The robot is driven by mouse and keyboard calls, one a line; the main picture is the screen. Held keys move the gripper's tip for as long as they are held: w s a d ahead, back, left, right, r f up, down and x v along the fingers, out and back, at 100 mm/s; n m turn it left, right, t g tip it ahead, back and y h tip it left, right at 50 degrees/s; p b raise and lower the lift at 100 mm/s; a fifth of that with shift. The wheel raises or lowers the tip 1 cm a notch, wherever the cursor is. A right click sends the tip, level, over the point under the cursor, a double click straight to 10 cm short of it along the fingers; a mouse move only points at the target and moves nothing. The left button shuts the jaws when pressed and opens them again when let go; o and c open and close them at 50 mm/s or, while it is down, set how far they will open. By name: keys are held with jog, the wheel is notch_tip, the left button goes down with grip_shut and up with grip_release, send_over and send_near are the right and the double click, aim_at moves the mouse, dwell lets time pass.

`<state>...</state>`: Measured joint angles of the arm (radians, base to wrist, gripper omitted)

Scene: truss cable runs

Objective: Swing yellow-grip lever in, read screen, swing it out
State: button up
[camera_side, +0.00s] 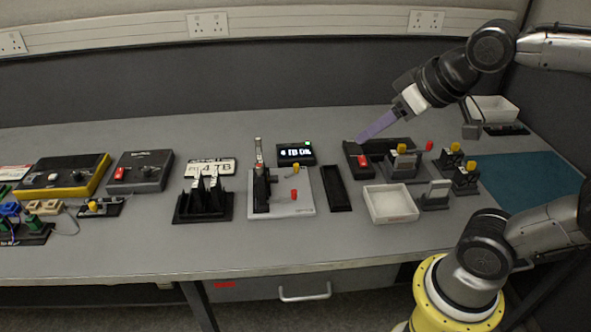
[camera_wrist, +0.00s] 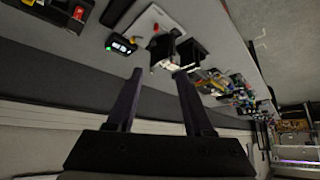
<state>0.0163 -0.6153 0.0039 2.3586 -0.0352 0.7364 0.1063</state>
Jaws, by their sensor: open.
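The lever fixture, a pale base plate (camera_side: 300,207) with a black stand (camera_side: 261,190), sits mid-table in the side view. It carries a yellow grip (camera_side: 296,169) and a red grip (camera_side: 293,194) on short rods; both are small. My gripper (camera_side: 362,139) is open and empty, to the right of the screen. In the wrist view, the screen (camera_wrist: 121,44) lies beyond the open fingers (camera_wrist: 156,74).
A black slotted tray (camera_side: 337,188) and a white bin (camera_side: 390,203) stand right of the plate. A block with yellow and red knobs (camera_side: 402,161) is close beside my gripper. A black rack (camera_side: 203,205) stands to the left. The table's front strip is clear.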

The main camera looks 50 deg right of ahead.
jog(key=w+d+m, duration=0.1)
jog(key=w+d, duration=0.2)
jog(key=w, duration=0.8)
jog(key=m+g+h, duration=0.1)
jog(key=m+g, duration=0.1)
jog(key=g, duration=0.1)
send_over(297, 165)
jog(key=s+a, duration=0.2)
jog(key=s, duration=0.3)
notch_tip(297, 165, down, 16)
jog(key=x, duration=1.3)
jog(key=shift+s+d+f, duration=0.15)
jog(key=shift+s+f, duration=0.05)
jog(key=shift+f, duration=0.05)
jog(key=shift+c, duration=0.3)
grip_shut()
